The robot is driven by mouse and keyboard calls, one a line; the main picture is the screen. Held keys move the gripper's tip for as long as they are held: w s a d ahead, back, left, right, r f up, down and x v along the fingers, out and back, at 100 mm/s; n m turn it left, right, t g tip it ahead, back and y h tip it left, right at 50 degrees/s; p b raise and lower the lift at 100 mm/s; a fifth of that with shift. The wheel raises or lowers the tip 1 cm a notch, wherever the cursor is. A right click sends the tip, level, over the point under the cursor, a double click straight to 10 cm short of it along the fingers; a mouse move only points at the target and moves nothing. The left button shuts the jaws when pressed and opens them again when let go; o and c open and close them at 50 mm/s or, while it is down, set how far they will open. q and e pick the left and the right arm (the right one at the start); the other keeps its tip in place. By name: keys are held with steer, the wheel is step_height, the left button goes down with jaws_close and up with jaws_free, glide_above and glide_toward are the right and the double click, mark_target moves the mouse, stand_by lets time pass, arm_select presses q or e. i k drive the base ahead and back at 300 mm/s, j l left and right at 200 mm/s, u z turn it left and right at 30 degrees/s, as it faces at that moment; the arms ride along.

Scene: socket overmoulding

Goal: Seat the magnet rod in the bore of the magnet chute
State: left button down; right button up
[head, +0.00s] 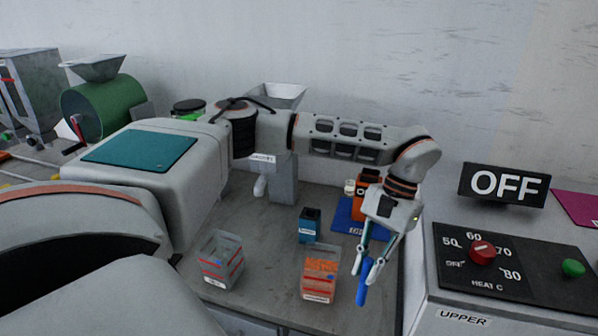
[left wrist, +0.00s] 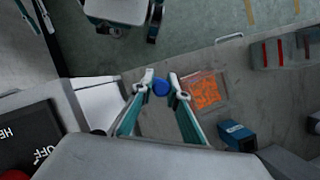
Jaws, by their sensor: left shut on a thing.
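My left gripper (head: 370,268) is shut on a blue rod (head: 362,291), which I take to be the magnet rod. The rod hangs nearly upright below the fingertips, above the bench's front right part. In the left wrist view the rod's rounded blue end (left wrist: 161,87) shows between the two fingertips (left wrist: 160,80).
A clear bin of orange granules (head: 320,262) stands left of the rod, another clear bin (head: 221,262) farther left. A small blue box (head: 310,224) and a blue mat (head: 346,209) lie behind. A heat control panel (head: 510,270) and an OFF sign (head: 504,185) stand right.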

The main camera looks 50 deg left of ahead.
mark_target(267, 163)
steer(key=k+j+u, duration=0.1)
steer(key=j+u, duration=0.7)
steer(key=j, duration=0.4)
steer(key=i+j, duration=0.3)
steer(key=j, duration=0.15)
steer(key=u, duration=0.15)
